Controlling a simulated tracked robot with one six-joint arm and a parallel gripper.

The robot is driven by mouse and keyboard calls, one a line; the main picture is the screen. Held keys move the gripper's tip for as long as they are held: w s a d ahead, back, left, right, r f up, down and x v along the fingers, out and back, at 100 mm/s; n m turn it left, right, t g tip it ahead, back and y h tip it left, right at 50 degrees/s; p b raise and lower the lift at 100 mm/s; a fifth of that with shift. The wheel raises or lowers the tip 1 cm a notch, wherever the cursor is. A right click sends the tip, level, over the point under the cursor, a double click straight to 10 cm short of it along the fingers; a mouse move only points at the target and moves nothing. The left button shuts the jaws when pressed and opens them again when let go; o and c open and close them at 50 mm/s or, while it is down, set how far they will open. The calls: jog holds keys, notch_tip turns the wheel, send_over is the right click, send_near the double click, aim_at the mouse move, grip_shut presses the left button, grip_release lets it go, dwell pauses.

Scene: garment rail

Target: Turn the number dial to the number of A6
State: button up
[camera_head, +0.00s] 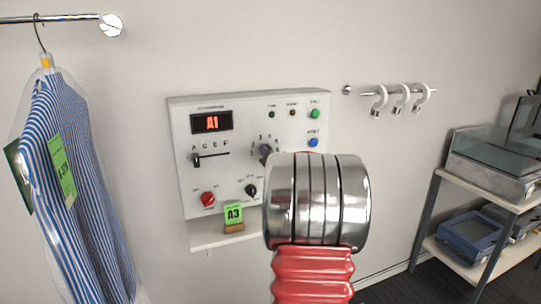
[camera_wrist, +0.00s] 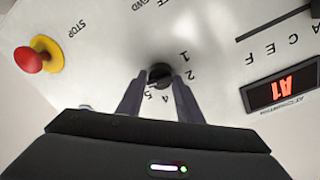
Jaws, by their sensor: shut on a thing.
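The number dial (camera_wrist: 160,73) is a small dark knob on the white control panel. In the wrist view several numbers around it show, including 1, 2 and 5; where its pointer stands is unclear. My gripper (camera_wrist: 160,82) has its two dark fingers closed on either side of the dial. In the head view part of the dial (camera_head: 266,152) shows at the panel's right half, and my wrist hides the fingers. The red display (camera_head: 212,122) reads A1, and it also reads A1 in the wrist view (camera_wrist: 285,88). The letter slider (camera_head: 196,160) stands at A.
A red stop button (camera_wrist: 30,60) on a yellow ring is near the dial. A red knob (camera_head: 208,198) and a black knob (camera_head: 251,190) sit lower on the panel. A green A3 tag (camera_head: 234,213) stands on its ledge. A bagged striped shirt (camera_head: 85,190) hangs left.

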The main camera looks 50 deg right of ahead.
jog(key=shift+f, duration=0.15)
jog(key=o, duration=1)
jog(key=v, duration=1.3)
jog(key=shift+s+a, duration=0.25)
